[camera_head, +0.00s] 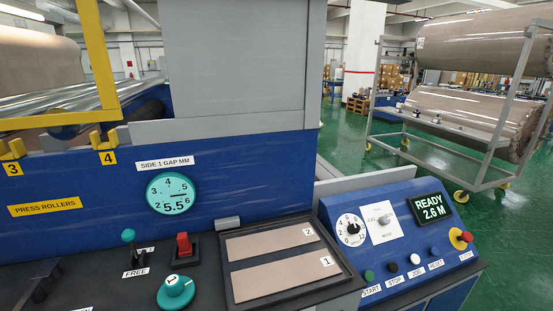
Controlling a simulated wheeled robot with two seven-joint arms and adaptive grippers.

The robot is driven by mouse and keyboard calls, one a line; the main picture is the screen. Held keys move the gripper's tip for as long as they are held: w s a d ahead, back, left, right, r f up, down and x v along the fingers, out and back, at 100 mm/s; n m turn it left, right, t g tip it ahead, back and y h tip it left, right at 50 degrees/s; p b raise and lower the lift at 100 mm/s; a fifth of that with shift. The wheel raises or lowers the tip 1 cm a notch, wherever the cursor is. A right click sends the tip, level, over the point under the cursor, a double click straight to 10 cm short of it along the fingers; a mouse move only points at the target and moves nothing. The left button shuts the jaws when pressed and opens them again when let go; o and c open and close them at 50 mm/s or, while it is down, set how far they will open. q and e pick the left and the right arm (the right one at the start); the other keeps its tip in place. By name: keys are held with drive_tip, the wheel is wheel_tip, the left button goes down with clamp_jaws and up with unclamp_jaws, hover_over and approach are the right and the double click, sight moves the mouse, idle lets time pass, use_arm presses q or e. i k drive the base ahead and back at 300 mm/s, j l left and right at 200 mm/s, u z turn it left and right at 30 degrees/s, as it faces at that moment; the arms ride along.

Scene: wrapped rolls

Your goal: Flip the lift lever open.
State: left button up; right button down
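No control in view carries a readable "lift" label, so I cannot tell for sure which is the lift lever. A small lever with a teal ball knob (128,235) stands upright on the dark panel at the lower left, behind a "FREE" label (135,272). A red block-shaped control (183,243) stands to its right. A teal round knob (175,291) marked 1 is in front of them. A dark angular part (45,283) shows at the lower left; what it is stays unclear. Neither of my grippers is in view.
A round gauge (173,193) reads 5.5 on the blue machine wall. A tray (232,243) holds two brown sheets. A sloped console (400,265) with dial, buttons and a "READY 2.6 M" display stands at right. A roll rack (450,150) stands behind on green floor.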

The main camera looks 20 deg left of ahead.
sight(36, 292)
drive_tip(key=u, duration=2.5)
